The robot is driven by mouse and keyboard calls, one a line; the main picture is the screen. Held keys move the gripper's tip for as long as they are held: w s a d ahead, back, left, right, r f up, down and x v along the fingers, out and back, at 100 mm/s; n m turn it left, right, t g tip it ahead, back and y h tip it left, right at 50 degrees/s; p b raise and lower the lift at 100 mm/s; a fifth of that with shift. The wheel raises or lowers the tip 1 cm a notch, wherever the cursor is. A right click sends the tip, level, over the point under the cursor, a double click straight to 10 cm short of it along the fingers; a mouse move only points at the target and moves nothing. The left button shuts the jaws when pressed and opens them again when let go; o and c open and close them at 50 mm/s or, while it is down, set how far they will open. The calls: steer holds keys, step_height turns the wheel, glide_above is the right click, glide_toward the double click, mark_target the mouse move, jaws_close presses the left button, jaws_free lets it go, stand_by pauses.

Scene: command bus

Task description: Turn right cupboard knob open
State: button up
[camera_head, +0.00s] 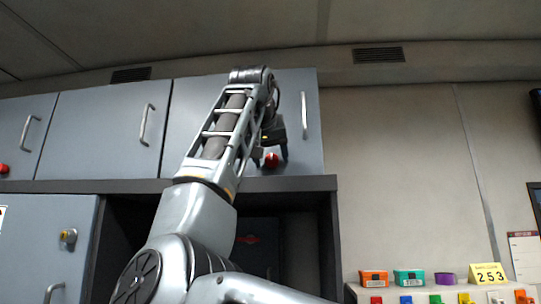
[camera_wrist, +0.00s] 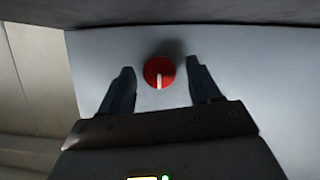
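The right cupboard's red knob (camera_head: 271,160) sits low on the grey right cupboard door (camera_head: 308,150), which is closed. In the wrist view the round red knob (camera_wrist: 159,72) faces the camera, with a white mark pointing down in the picture. My gripper (camera_head: 270,158) is raised in front of this door. In the wrist view my gripper (camera_wrist: 160,80) is open, with one finger on each side of the knob and a visible gap on both sides. How far the fingertips are from the door in depth is hard to tell.
The right door has a vertical metal handle (camera_head: 304,115). Two more grey upper doors stand to the left, one with a red knob (camera_head: 4,168). Coloured boxes (camera_head: 409,278) stand on a counter at the right.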

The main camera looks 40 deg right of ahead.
steer(key=c, duration=1)
steer(key=m+t+y, duration=0.1)
steer(key=m, duration=0.2)
steer(key=shift+s+t, duration=0.15)
steer(key=shift+t, duration=0.15)
steer(key=m+t+y, duration=0.1)
steer(key=m+t, duration=0.1)
steer(key=m, duration=0.1)
steer(key=shift+s+d, duration=0.1)
steer(key=shift+d, duration=0.05)
steer(key=m, duration=0.1)
steer(key=m+t, duration=0.1)
steer(key=m, duration=0.1)
steer(key=shift+s+f+t+y+b, duration=0.1)
steer(key=shift+f+t+y+b, duration=0.15)
steer(key=shift+t+y+b, duration=0.15)
steer(key=m+t, duration=0.1)
steer(key=m, duration=0.2)
steer(key=shift+d+f+m+t+b, duration=0.1)
steer(key=shift+m+t+b, duration=0.3)
